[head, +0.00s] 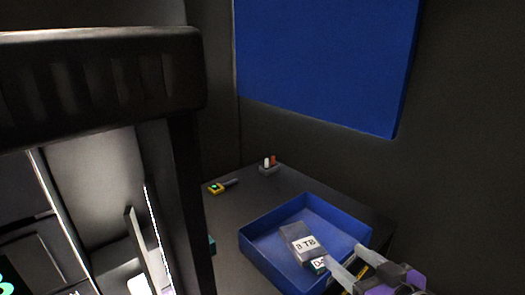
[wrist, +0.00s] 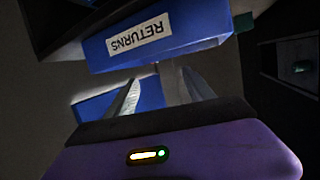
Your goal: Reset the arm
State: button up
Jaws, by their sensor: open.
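My gripper (head: 347,256) is at the lower right of the head view, open, with its two pale fingers apart. The fingers reach over the right side of a blue tray, and nothing shows between them. In the wrist view my gripper (wrist: 150,76) also shows both fingers apart, pointing towards a blue surface with a white RETURNS label (wrist: 139,35), seen upside down. I cannot tell the gap between fingertips and tray. The rest of my arm is mostly out of view.
The blue tray (head: 262,226) holds a grey box marked 8 TB (head: 299,236) and a smaller labelled item (head: 318,265). A yellow-ended tool (head: 216,188) and a small holder (head: 268,170) lie behind on the dark table (head: 235,212). A blue panel (head: 325,60) hangs on the wall. A dark frame (head: 190,190) stands left.

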notch_tip(320, 180, up, 3)
jog(key=d+m+t+h, duration=0.1)
jog(key=d+m+t, duration=0.1)
jog(key=s+d+f+m+t+h, duration=0.2)
jog(key=s+f+m+h, duration=0.15)
jog(key=s, duration=0.35)
jog(key=s+a+f+g, duration=0.1)
jog(key=s+f, duration=0.2)
jog(key=s, duration=0.6)
jog(key=s+a+f+n+g, duration=0.1)
jog(key=s+a+f, duration=0.1)
jog(key=s, duration=0.8)
jog(key=s+a+f+n+g, duration=0.1)
jog(key=s+f, duration=0.3)
jog(key=s, duration=0.5)
jog(key=shift+s+a, duration=0.3)
jog(key=shift+a, duration=0.25)
